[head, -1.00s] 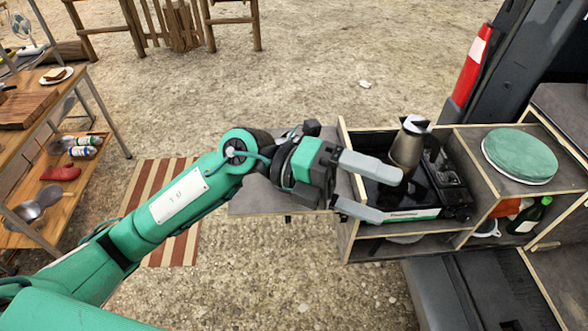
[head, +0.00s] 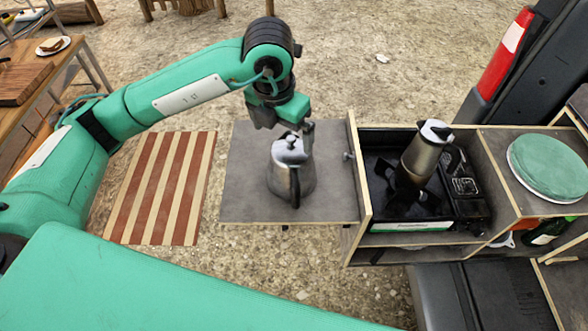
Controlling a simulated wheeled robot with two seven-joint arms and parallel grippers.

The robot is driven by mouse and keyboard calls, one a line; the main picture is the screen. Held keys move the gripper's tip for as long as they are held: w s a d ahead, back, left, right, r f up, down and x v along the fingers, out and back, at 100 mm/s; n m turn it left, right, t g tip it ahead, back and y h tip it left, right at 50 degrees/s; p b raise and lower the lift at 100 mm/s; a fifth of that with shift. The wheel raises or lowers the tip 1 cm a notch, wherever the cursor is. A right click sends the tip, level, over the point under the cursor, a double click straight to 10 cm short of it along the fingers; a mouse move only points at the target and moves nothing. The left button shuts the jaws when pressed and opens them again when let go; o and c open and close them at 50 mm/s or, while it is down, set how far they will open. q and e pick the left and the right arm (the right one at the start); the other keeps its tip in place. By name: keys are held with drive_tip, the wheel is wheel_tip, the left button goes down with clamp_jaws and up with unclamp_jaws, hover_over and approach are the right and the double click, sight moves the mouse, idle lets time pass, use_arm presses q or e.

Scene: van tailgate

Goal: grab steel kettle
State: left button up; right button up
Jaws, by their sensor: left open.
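A shiny steel kettle (head: 283,178) with a lid and a dark handle stands upright on a grey fold-out shelf (head: 245,200) beside the van's wooden kitchen unit. My left gripper (head: 285,128) points down at the top of the kettle, with its jaws open. One finger shows at the right of the lid. I cannot tell whether it touches the kettle, and nothing is held. A taller steel jug (head: 421,158) with a black handle leans on the stove to the right. My right gripper is not in view.
The black camp stove (head: 428,208) sits in the wooden unit, whose side panel rises right of the shelf. A round green cushion (head: 546,168) lies further right. A striped mat (head: 162,190) is on the ground. A wooden table (head: 30,85) stands far left.

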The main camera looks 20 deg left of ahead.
sight(286, 153)
use_arm(q)
drive_tip(key=f, duration=0.2)
drive_tip(key=w+f+p, duration=0.1)
drive_tip(key=f, duration=0.1)
drive_tip(key=shift+f, duration=0.35)
drive_tip(key=shift+d+f+p, duration=0.1)
drive_tip(key=shift+f+p, duration=0.4)
drive_tip(key=shift+f, duration=0.15)
drive_tip(key=f, duration=0.1)
drive_tip(key=f+p, duration=0.2)
drive_tip(key=f, duration=0.1)
drive_tip(key=shift+w, duration=0.35)
drive_tip(key=shift+f+p, duration=0.3)
drive_tip(key=shift+f, duration=0.05)
drive_tip(key=c, duration=1.2)
drive_tip(key=shift+c, duration=0.3)
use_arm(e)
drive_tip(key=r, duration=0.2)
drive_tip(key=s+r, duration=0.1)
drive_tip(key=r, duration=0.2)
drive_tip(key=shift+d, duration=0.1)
use_arm(q)
drive_tip(key=shift+r, duration=0.15)
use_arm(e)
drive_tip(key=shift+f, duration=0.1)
